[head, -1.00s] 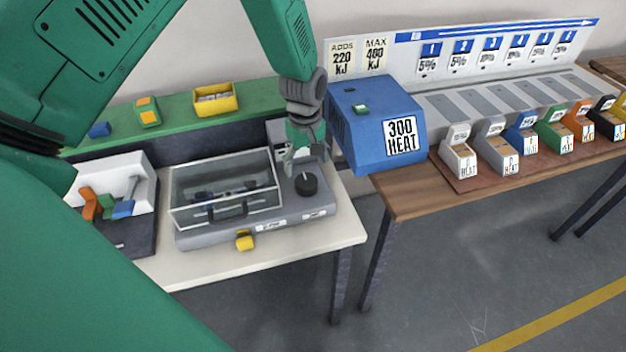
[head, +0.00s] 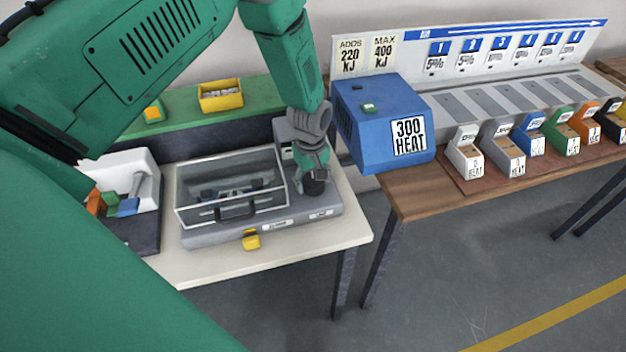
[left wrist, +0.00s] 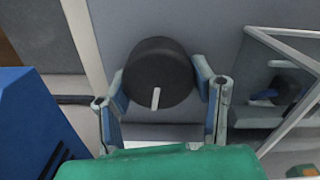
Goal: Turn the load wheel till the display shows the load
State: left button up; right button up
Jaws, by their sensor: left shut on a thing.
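The load wheel is a black round knob (head: 314,186) on the right end of the grey machine (head: 200,237). It fills the middle of the left wrist view (left wrist: 158,72), with a white mark pointing toward the gripper's palm. My left gripper (head: 315,178) comes down on the wheel from above and is shut on it, one finger on each side, as the left wrist view (left wrist: 160,85) shows. The display (head: 287,153) on the upright panel behind the wheel is mostly hidden by my gripper, and its reading cannot be made out. My right gripper is not in view.
A clear-lidded chamber (head: 230,175) fills the machine's left part. A yellow piece (head: 251,241) sits at its front edge. A blue box marked 300 HEAT (head: 385,125) stands close to the right. A white bin (head: 140,172) with coloured pieces is at left.

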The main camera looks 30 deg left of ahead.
pick_arm(q)
jog(key=shift+a+f, duration=0.2)
jog(key=shift+a, duration=0.5)
jog(key=shift+c, duration=0.2)
jog(key=shift+d+r, duration=0.2)
jog(key=shift+d, duration=0.85)
jog(key=shift+s+a, duration=0.1)
jog(key=shift+a, duration=0.15)
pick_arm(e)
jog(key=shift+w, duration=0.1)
pick_arm(q)
jog(key=shift+d+m, duration=0.15)
jog(key=shift+m, duration=0.65)
jog(key=m, duration=0.4)
jog(key=shift+b, duration=0.4)
jog(key=m, duration=0.6)
jog(key=shift+m, duration=0.3)
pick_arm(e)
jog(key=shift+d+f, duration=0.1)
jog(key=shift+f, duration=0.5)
